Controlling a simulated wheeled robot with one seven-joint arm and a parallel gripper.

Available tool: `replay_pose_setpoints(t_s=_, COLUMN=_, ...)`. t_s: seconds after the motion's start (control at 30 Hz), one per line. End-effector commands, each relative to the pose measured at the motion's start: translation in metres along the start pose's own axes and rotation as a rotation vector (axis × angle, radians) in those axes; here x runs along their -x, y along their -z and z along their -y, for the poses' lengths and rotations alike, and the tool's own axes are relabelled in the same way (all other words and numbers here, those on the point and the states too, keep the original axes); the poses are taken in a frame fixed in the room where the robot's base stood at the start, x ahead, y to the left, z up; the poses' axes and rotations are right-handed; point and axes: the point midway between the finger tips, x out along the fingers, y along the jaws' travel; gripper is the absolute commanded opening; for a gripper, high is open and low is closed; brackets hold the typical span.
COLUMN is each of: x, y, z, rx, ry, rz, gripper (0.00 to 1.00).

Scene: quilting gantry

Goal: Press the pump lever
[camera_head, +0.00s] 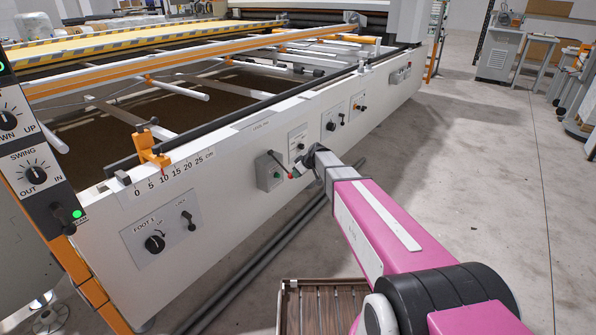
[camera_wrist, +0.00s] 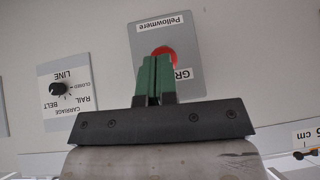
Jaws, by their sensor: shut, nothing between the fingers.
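The pump lever (camera_head: 279,162) is a dark rod ending in a red knob, on a grey box (camera_head: 264,178) on the long white side panel. In the wrist view the red knob (camera_wrist: 163,51) shows in front of a grey plate (camera_wrist: 188,72) marked "Pellowmere" and "GR...", upside down. My gripper (camera_head: 299,170) is at the knob end of the lever. Its green fingers (camera_wrist: 154,76) are together and empty, and they overlap the lower part of the knob in the wrist view. I cannot tell whether they touch it. The rest of the lettering is hidden behind the fingers.
A rail belt dial plate (camera_wrist: 66,94) is beside the lever plate in the wrist view. More knobs and switches, such as the foot dial (camera_head: 155,243), line the panel. A slatted wooden crate (camera_head: 322,285) stands below my arm.

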Motion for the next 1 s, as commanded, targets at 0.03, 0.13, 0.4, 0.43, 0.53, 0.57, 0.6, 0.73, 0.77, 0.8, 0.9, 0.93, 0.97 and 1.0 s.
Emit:
replay_pose_setpoints(t_s=0.03, x=-0.004, y=-0.001, z=0.0, rx=0.0, ry=0.001, rz=0.002, gripper=0.0)
replay_pose_setpoints(t_s=0.13, x=-0.007, y=-0.003, z=0.0, rx=0.001, ry=0.001, rz=0.003, gripper=0.0)
replay_pose_setpoints(t_s=0.4, x=-0.012, y=-0.004, z=0.0, rx=0.002, ry=0.003, rz=0.007, gripper=0.0)
replay_pose_setpoints(t_s=0.43, x=-0.012, y=-0.004, z=0.0, rx=0.002, ry=0.003, rz=0.007, gripper=0.0)
replay_pose_setpoints(t_s=0.53, x=-0.013, y=-0.005, z=0.0, rx=0.002, ry=0.004, rz=0.008, gripper=0.0)
replay_pose_setpoints(t_s=0.57, x=-0.013, y=-0.005, z=0.0, rx=0.002, ry=0.004, rz=0.009, gripper=0.0)
replay_pose_setpoints(t_s=0.6, x=-0.013, y=-0.005, z=0.0, rx=0.002, ry=0.004, rz=0.009, gripper=0.0)
replay_pose_setpoints(t_s=0.73, x=-0.013, y=-0.005, z=0.0, rx=0.002, ry=0.005, rz=0.01, gripper=0.0)
replay_pose_setpoints(t_s=0.77, x=-0.012, y=-0.005, z=0.0, rx=0.002, ry=0.005, rz=0.01, gripper=0.0)
replay_pose_setpoints(t_s=0.8, x=-0.011, y=-0.005, z=0.001, rx=0.002, ry=0.005, rz=0.01, gripper=0.0)
replay_pose_setpoints(t_s=0.9, x=-0.003, y=-0.003, z=0.003, rx=0.002, ry=0.003, rz=0.008, gripper=0.0)
replay_pose_setpoints(t_s=0.93, x=0.0, y=-0.002, z=0.004, rx=0.002, ry=0.002, rz=0.007, gripper=0.0)
replay_pose_setpoints(t_s=0.97, x=0.004, y=-0.001, z=0.005, rx=0.001, ry=0.001, rz=0.005, gripper=0.0)
replay_pose_setpoints(t_s=1.0, x=0.01, y=0.001, z=0.006, rx=0.001, ry=0.0, rz=0.003, gripper=0.0)
